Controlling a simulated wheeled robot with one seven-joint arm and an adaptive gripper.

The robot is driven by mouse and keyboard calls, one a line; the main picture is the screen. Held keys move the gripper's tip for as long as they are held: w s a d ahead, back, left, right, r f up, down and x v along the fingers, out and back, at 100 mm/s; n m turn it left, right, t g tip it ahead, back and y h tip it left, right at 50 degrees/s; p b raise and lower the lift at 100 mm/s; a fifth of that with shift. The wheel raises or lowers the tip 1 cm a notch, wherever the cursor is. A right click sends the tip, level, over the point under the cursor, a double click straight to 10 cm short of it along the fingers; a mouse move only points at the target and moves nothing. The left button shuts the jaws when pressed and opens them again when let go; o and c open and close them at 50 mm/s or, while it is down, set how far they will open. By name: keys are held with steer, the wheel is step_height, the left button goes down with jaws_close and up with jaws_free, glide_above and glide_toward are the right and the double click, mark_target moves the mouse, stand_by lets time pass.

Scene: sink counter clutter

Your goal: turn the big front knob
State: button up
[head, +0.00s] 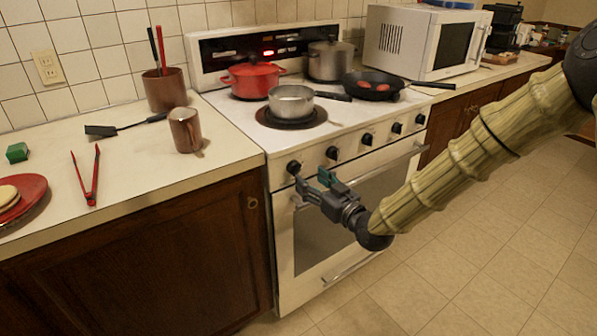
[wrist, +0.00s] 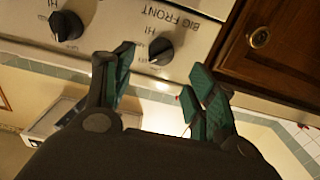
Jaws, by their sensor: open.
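The big front knob (head: 293,167) is the leftmost black knob on the white stove's front panel. In the wrist view the knob (wrist: 160,50) sits under an upside-down "BIG FRONT" label, with "HI" beside it. My gripper (head: 314,180) is in front of the panel, just below and right of the knob in the head view. Its green-tipped fingers (wrist: 160,75) are spread, with the knob seen between and just beyond them. No contact with the knob is clear. The jaws hold nothing.
A second knob (head: 332,153) is close to the right. The oven door handle (head: 350,180) runs below the knobs. A saucepan (head: 291,101), red pot (head: 252,80) and frying pan (head: 373,86) stand on the stovetop. The cabinet (head: 150,255) is left of the stove.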

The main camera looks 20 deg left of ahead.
mark_target(299, 170)
steer(key=x, duration=0.6)
steer(key=shift+w+a, duration=0.2)
steer(key=shift+a, duration=0.1)
steer(key=c, duration=1)
